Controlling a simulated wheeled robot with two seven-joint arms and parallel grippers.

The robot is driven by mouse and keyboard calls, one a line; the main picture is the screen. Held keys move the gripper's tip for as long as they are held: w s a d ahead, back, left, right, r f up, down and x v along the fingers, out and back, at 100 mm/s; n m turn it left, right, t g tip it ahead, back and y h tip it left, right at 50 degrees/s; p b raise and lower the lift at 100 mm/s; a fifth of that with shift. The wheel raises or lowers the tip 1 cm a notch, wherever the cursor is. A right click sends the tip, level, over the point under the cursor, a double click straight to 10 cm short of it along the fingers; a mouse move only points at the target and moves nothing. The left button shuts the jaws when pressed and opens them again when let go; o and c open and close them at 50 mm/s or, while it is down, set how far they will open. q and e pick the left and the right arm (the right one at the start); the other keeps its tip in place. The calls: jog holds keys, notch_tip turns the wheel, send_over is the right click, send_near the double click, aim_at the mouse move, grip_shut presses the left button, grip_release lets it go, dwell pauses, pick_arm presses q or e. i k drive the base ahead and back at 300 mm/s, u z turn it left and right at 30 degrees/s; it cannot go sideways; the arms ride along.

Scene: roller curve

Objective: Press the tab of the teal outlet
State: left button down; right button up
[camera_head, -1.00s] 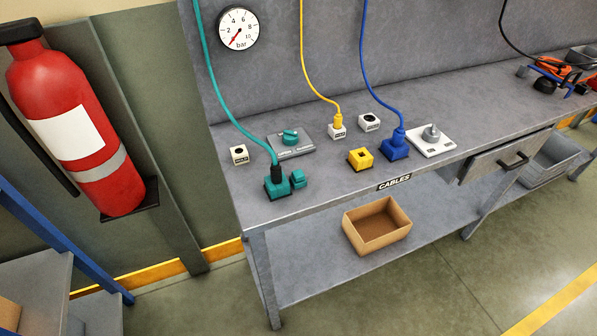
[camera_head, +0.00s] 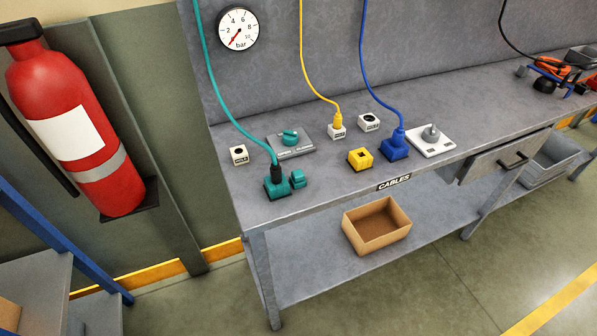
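The teal outlet (camera_head: 277,188) sits near the front left of the grey workbench (camera_head: 330,198). A small teal block (camera_head: 297,179), which looks like the tab, is at the outlet's right side. I cannot tell whether it is pressed. Neither of my grippers is in the head view.
A grey plate with a teal knob (camera_head: 290,137) lies behind the outlet. A cardboard box (camera_head: 376,226) is on the lower shelf.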

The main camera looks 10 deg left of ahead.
aim_at(297, 174)
jog(key=z, duration=1.65)
jog(key=i, duration=1.85)
jog(key=u, duration=2.95)
